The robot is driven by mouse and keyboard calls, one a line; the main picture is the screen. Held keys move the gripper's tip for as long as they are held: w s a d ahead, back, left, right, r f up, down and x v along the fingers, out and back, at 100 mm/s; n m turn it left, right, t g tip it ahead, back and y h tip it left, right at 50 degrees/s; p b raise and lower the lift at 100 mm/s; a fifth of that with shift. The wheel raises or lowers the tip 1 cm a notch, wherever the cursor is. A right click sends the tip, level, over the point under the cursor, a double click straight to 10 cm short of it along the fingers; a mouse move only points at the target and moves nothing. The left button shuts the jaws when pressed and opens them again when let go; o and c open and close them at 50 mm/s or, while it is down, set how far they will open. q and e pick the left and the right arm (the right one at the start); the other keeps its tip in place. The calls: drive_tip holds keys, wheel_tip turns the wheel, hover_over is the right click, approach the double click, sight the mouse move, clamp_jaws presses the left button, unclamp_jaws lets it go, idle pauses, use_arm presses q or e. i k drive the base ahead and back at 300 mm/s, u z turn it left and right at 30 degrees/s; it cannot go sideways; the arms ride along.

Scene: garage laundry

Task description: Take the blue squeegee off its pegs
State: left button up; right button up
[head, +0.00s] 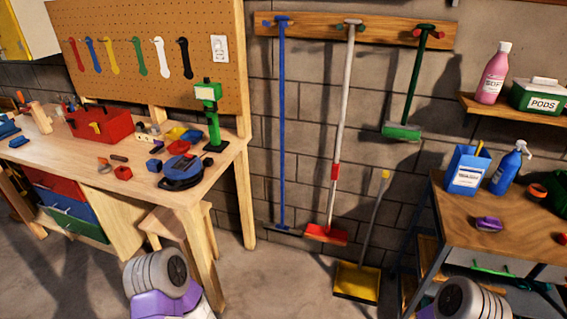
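The blue squeegee (282,130) hangs upright on the wall, its long blue pole running down from a wooden peg rail (385,32). Its top sits at blue pegs (281,19) near the rail's left end. Its wide, thin dark head (283,229) is at the bottom, low against the block wall near the floor. Neither of my grippers shows in the head view. Only rounded grey and purple parts of my arms show at the bottom edge, well apart from the squeegee.
A white-handled red broom (341,130) and a green brush (410,100) hang to the right. A yellow dustpan (357,283) stands below. A workbench (225,150) with a stool (165,222) is at left, a wooden-topped cart (450,215) at right. Floor between is open.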

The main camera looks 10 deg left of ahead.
sight(281, 229)
drive_tip(key=u, duration=0.5)
drive_tip(key=i, duration=1.25)
drive_tip(key=z, duration=0.7)
drive_tip(key=i, duration=0.75)
drive_tip(key=z, duration=0.6)
